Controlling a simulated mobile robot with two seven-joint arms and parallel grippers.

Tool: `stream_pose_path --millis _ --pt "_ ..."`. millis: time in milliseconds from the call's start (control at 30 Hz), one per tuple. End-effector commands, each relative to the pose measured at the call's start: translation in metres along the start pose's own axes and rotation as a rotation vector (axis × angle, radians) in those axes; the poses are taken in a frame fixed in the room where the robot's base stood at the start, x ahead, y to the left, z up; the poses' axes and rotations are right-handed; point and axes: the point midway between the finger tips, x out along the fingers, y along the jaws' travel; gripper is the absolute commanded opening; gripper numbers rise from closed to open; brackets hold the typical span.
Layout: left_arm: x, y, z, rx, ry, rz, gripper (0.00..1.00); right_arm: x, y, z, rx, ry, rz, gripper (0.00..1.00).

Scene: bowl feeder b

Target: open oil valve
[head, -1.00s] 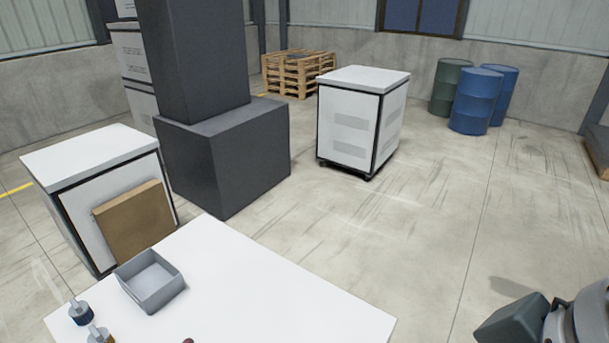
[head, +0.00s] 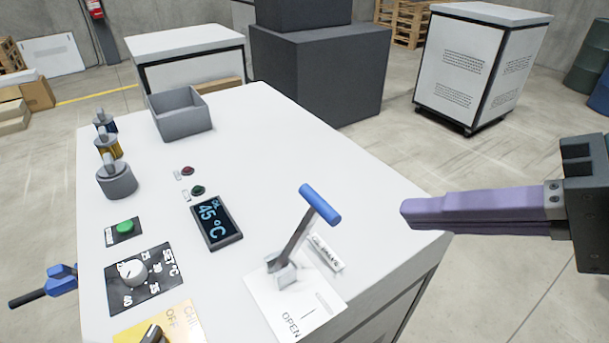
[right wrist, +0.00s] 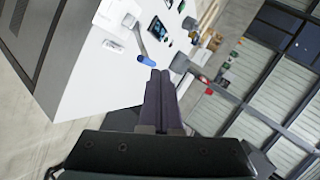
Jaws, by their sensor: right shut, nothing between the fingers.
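A lever (head: 295,243) with a blue crossbar handle (head: 321,204) rises, tilted, from a white plate marked OPEN (head: 292,312) on the white console (head: 352,172). A small label beside it is hard to read. A blue fitting with a dark rod (head: 40,288) sticks out at the console's left side. I cannot tell which of these is the oil valve. My right gripper (head: 404,214) is shut and empty, its purple fingers pointing left, apart from the lever handle. In the right wrist view the gripper (right wrist: 158,72) is near the blue handle (right wrist: 146,59). My left gripper is not in view.
The console also carries a temperature display (head: 217,222), a dial (head: 133,272), a green button (head: 125,228), a yellow panel with a knob (head: 152,333), several small bottle-like fittings and a grey open box (head: 180,115). A white cabinet (head: 478,66) stands behind on clear floor.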

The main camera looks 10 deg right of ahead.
Motion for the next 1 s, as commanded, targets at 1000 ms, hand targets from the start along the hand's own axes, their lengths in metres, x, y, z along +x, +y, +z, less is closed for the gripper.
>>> stream_pose_path --millis 1000 --pt "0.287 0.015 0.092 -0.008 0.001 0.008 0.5 0.08 0.145 -0.046 0.676 0.081 -0.676 0.0"
